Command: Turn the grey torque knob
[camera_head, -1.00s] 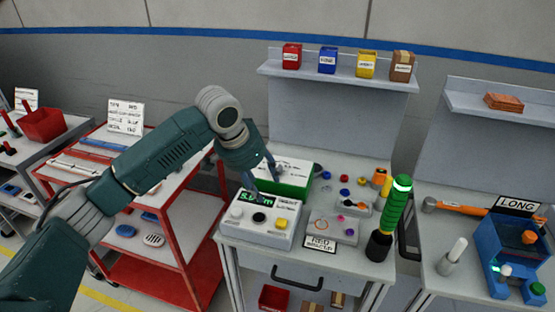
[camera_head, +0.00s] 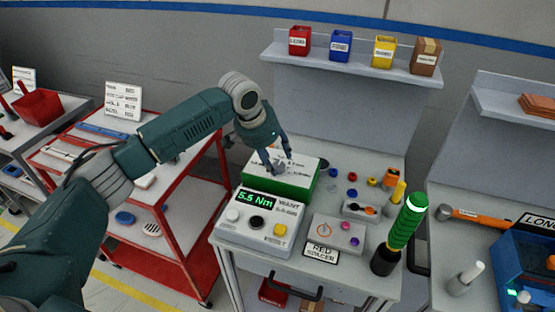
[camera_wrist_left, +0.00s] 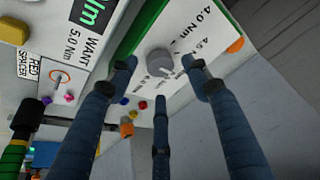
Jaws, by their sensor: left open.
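The grey torque knob (camera_wrist_left: 160,63) sits on the white top plate, printed with Nm values, of a green box (camera_head: 293,192). In the left wrist view it lies between the spread fingers of my left gripper (camera_wrist_left: 163,77), which is open. In the head view my left gripper (camera_head: 278,160) is over the plate and partly hides the knob. I cannot tell whether a finger touches it. A grey module (camera_head: 232,228) in front of the box has a green display (camera_head: 257,198) reading 5.5 Nm, beside a label "WANT 5.0 Nm". My right gripper is not in view.
A green and black tool (camera_head: 405,225) stands upright at the bench's right. Small coloured parts, a grey block (camera_head: 335,235) and a "RED SPACER" sign (camera_head: 320,253) lie nearby. A shelf (camera_head: 350,60) with several small boxes is behind. A red cart (camera_head: 175,255) stands at the left.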

